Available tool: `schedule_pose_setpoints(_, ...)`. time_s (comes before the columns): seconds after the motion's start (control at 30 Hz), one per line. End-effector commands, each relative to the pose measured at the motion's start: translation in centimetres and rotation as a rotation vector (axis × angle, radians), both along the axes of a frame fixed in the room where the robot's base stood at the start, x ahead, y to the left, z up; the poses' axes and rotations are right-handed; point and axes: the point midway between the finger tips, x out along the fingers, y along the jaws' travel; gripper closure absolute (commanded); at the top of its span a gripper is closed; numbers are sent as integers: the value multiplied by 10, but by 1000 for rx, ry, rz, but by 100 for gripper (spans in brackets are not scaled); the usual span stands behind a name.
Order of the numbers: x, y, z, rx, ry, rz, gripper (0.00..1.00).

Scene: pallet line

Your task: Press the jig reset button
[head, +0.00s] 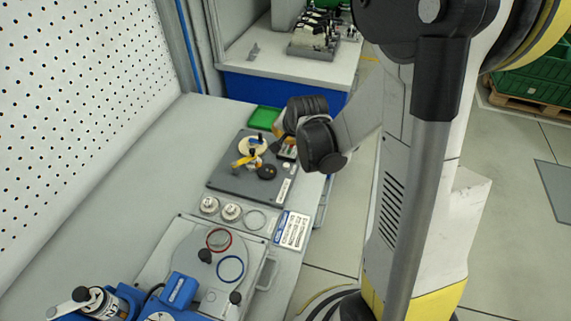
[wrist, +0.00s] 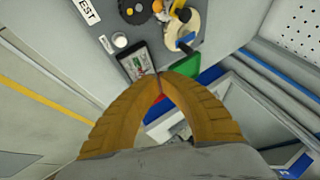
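The dark grey jig plate (head: 225,178) lies on the bench and bears a pale disc, a yellow clamp and a black knob. In the wrist view the plate (wrist: 100,38) shows at the top, with a small pale round button (wrist: 120,41) between a TEST label and a dark display panel (wrist: 133,62). I cannot read which button is the reset. My gripper (wrist: 158,80) is empty, its yellow fingertips together over the plate's edge beside the display. The button lies up and left of the tips, apart from them in the picture. In the head view my wrist hides the fingertips.
A green tray (head: 265,118) lies behind the plate. Two metal parts (head: 231,212) and a ring sit in front, near a printed card (head: 291,230). A perforated wall (head: 75,100) borders the bench on the left. A blue-fronted table (head: 260,90) stands behind.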

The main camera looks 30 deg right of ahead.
Motion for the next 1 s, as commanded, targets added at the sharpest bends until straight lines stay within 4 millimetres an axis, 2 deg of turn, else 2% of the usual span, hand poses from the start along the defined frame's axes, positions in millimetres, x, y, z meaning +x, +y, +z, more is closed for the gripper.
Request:
schedule_pose_setpoints(0.27, 0, 0, -20, -1, 0, 1, 100)
schedule_pose_setpoints(0.7, 0, 0, -80, -1, 0, 1, 100)
schedule_pose_setpoints(1.0, 0, 0, -88, -1, 0, 1, 100)
